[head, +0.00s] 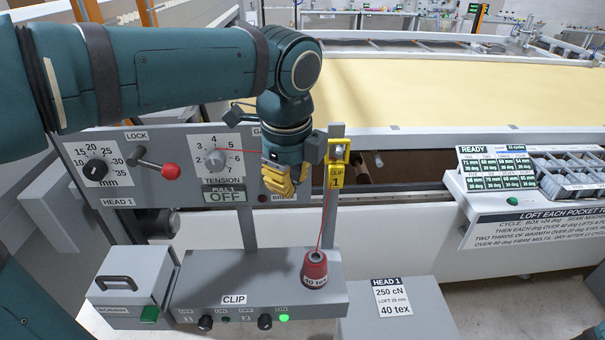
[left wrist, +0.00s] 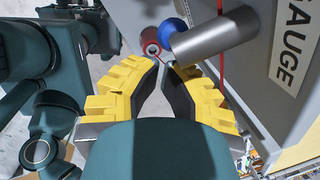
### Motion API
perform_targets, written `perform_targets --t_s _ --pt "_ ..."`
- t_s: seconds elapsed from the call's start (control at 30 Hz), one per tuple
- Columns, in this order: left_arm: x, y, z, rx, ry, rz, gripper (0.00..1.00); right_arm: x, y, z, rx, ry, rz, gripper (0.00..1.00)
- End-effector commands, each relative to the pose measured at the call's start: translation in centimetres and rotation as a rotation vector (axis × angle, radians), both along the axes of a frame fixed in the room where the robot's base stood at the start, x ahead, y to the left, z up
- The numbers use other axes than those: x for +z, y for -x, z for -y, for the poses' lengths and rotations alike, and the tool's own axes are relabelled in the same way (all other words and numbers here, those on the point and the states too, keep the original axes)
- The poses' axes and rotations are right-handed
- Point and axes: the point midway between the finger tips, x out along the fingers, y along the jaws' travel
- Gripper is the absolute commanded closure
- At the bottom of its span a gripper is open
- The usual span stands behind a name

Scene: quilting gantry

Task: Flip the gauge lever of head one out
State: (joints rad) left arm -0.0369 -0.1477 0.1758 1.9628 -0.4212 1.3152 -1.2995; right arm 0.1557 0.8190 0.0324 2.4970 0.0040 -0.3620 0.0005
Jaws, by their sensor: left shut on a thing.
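The head one panel (head: 80,155) stands upright with the tension dial (head: 215,160) in its middle. My left gripper (head: 277,188), with yellow fingers, hangs in front of the panel's right part and hides the gauge lever in the head view. The GAUGE label (left wrist: 291,55) shows at right in the left wrist view. There the gauge lever (left wrist: 215,38) is a thick grey bar with a blue knob (left wrist: 173,30) at its end. My left gripper (left wrist: 169,64) is shut on the lever near the knob; the exact contact is partly hidden. My right gripper is not in view.
The lock lever (head: 158,165) has a red knob. A red thread runs from the tension dial to the yellow clip (head: 336,175) and down to the red cone (head: 315,270). A bobbin box (head: 118,290) and clip switch box (head: 200,290) stand below. The parts rack (head: 475,190) is at right.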

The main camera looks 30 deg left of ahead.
Motion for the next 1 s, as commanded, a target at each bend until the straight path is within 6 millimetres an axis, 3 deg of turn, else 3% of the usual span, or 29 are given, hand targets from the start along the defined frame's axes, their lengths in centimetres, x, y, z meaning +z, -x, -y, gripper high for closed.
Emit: perform_targets --t_s 0.47,0.67,1.0 --pt "-0.1 0.0 -0.8 0.0 -0.001 -0.001 1.0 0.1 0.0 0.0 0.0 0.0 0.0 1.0" --pt "-0.5 0.4 -2.1 0.0 -0.001 0.0 1.0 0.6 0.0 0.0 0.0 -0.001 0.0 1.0" --pt "-0.6 0.3 -2.2 0.001 -0.001 0.0 1.0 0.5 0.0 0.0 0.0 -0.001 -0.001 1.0"
